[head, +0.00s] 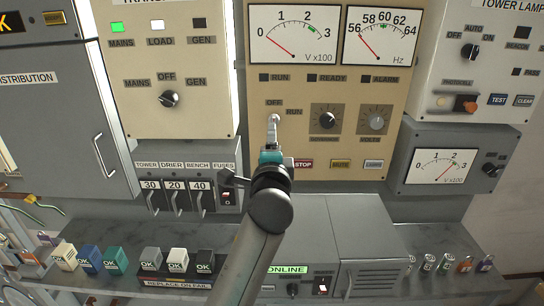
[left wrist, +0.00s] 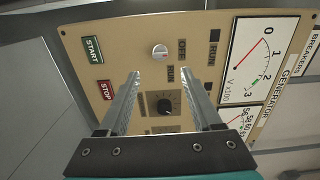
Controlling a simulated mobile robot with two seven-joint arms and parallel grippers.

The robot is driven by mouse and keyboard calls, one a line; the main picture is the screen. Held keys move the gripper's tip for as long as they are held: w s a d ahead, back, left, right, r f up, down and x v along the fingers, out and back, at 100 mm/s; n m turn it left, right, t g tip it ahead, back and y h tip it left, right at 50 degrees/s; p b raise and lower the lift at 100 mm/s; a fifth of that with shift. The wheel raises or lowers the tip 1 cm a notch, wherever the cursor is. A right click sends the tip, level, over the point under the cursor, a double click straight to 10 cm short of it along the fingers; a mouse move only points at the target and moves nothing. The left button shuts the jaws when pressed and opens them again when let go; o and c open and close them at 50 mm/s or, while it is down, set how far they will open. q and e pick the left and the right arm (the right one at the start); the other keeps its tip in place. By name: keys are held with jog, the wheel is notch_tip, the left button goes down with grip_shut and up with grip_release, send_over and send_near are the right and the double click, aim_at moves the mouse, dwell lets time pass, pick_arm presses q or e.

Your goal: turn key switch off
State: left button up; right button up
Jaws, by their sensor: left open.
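The key switch (left wrist: 160,52) is a small round silver knob on the beige generator panel (left wrist: 100,50). The labels OFF and RUN stand beside it in the left wrist view. Which label it points at is too small to tell. My left gripper (left wrist: 163,64) is open, with nothing between its fingers. In the left wrist view the switch shows in the gap near the fingertips; I cannot tell whether they touch it. In the head view my left gripper (head: 272,125) reaches up to the panel just below OFF and covers the switch. My right gripper is not in view.
The red STOP button (left wrist: 106,90) and green START button (left wrist: 92,49) are close by. A dark knob (head: 327,120) and a grey knob (head: 376,122) sit to the right. Below, a grey shelf (head: 430,240) carries several small blocks and fuses.

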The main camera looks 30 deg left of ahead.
pick_arm(q)
jog(key=shift+v, duration=2.35)
jog(key=shift+f, duration=0.1)
